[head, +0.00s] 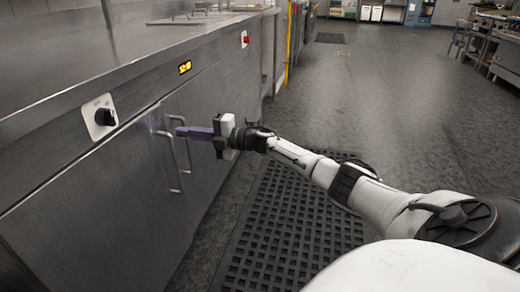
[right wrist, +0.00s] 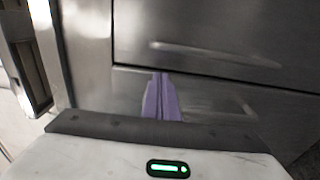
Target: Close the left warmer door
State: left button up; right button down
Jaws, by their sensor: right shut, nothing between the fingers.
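The steel warmer's left door (head: 95,205) is the near panel in the head view, with a vertical bar handle (head: 168,162) by its far edge. It looks about flush with the front; I cannot tell whether a small gap remains. The right door (head: 212,112) is beside it, with its own handle (head: 187,145). My right gripper (head: 179,131) is shut and empty, its purple fingers pointing at the door front near the tops of the handles. Contact is unclear. In the right wrist view its fingers (right wrist: 162,97) lie before the steel panels. My left gripper is out of view.
A black knob (head: 105,117), a lit display (head: 185,67) and a red button (head: 245,38) are on the front above the doors. A perforated black mat (head: 285,225) lies on the floor beside the warmer. The floor (head: 400,110) beyond is open.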

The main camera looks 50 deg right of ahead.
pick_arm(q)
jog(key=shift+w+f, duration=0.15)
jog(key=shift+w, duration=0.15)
pick_arm(e)
jog(key=shift+w+a, duration=0.15)
jog(key=shift+w, duration=0.15)
